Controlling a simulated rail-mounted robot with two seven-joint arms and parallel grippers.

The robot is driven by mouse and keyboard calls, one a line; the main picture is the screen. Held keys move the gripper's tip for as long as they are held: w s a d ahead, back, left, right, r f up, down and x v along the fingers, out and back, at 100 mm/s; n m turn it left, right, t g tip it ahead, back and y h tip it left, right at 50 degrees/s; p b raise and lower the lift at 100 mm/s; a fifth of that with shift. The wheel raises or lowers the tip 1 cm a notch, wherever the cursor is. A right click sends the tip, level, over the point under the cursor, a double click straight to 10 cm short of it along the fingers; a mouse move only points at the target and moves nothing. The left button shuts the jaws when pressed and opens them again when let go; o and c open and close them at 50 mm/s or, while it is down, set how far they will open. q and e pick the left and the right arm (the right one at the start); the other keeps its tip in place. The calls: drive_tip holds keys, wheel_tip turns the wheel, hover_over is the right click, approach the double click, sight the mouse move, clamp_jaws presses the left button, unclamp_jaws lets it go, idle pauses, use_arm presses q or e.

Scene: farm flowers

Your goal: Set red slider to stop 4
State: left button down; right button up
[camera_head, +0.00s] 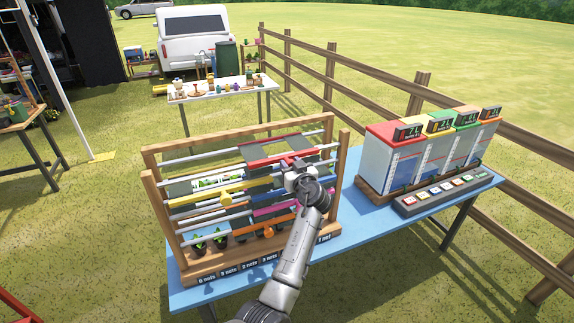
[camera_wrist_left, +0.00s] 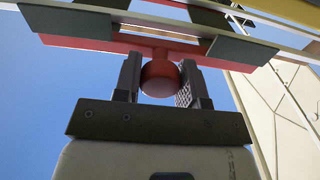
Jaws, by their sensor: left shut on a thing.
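The red slider (camera_head: 262,165) is a dark panel with a red front edge on the top rails of the wooden frame (camera_head: 150,205), toward its right side. In the left wrist view its red bar (camera_wrist_left: 110,43) crosses above my gripper, with a round red knob (camera_wrist_left: 160,80) below it. My left gripper (camera_head: 294,168) is at the slider's front, and in the wrist view its two fingers (camera_wrist_left: 160,72) are on either side of the knob, shut on it. My gripper hides the knob in the head view. My right gripper is not in view.
Below the red slider are a yellow slider (camera_head: 225,198), a blue one, a magenta one and an orange one (camera_head: 250,233). A four-coloured tank unit and button panel (camera_head: 445,195) stand on the blue table (camera_head: 350,230) at right.

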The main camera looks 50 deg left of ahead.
use_arm(q)
drive_tip(key=c, duration=0.7)
unclamp_jaws()
drive_tip(key=b+v, duration=0.2)
drive_tip(key=v, duration=1.2)
drive_tip(key=shift+a, duration=0.1)
